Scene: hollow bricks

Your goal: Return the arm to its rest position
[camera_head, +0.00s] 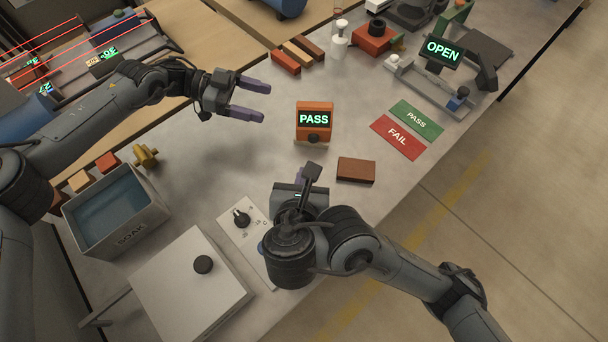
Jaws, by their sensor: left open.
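My left gripper (259,101) is open, its two purple fingers pointing right over the grey bench. Nothing is between them. My right arm comes in from the lower right, and its gripper (304,190) hangs over the front part of the bench. Its fingers are mostly hidden, so I cannot tell their opening. A brown brick (356,169) lies on the bench just right of it. An orange device with a lit PASS display (314,119) stands between the two grippers.
A grey SOAK bin (152,222) holds bluish liquid. A white lidded box (178,290) and a knob panel (229,218) are at the front. Several bricks (286,62) lie at the back. Red FAIL (397,137) and green PASS (417,119) mats are right. The bench centre is fairly clear.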

